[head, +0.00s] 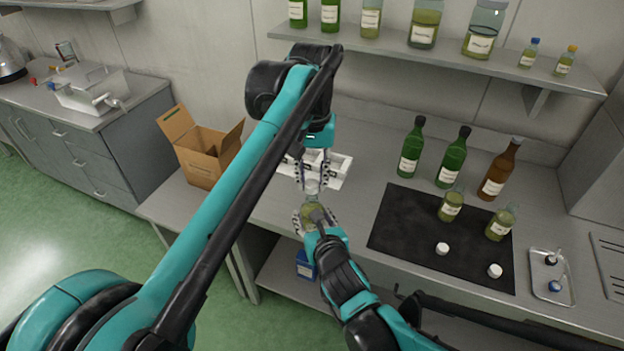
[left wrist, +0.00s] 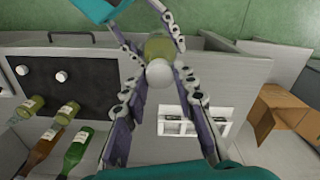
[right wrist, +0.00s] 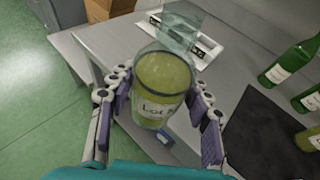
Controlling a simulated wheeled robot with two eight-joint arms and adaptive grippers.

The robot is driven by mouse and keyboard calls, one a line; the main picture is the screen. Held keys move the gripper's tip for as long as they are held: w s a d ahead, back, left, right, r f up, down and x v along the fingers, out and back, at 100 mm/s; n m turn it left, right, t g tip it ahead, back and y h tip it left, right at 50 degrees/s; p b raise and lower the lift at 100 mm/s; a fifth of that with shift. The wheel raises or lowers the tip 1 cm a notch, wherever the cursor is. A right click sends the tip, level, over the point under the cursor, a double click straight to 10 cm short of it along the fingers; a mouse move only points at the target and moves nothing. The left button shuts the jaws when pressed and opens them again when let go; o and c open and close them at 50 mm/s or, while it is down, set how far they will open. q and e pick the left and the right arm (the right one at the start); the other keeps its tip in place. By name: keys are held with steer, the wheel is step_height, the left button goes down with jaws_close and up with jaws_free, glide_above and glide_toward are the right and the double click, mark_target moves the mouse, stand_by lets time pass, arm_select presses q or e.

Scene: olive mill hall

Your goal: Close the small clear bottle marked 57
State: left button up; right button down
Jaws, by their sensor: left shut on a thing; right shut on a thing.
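A small clear bottle (head: 310,212) with yellow-green oil is held upright off the table by my right gripper (head: 318,217). In the right wrist view the bottle (right wrist: 163,85) sits between my fingers. Its label starts with "Lot 5"; the rest is turned away. My left gripper (head: 312,172) is above it, pointing down, shut on a white cap (left wrist: 159,74). In the left wrist view the cap lines up over the bottle (left wrist: 158,46). I cannot tell whether cap and neck touch.
A dark mat (head: 400,232) holds two more small oil bottles (head: 451,205) and two loose white caps (head: 442,248). Green bottles (head: 411,150) and a brown bottle (head: 500,170) stand behind. A metal tray (head: 541,283) is at right. A white divided holder (head: 338,166) and cardboard box (head: 207,150) are behind and left.

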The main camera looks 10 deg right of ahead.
arm_select(q)
steer(key=shift+f, duration=0.8)
steer(key=shift+f, duration=0.55)
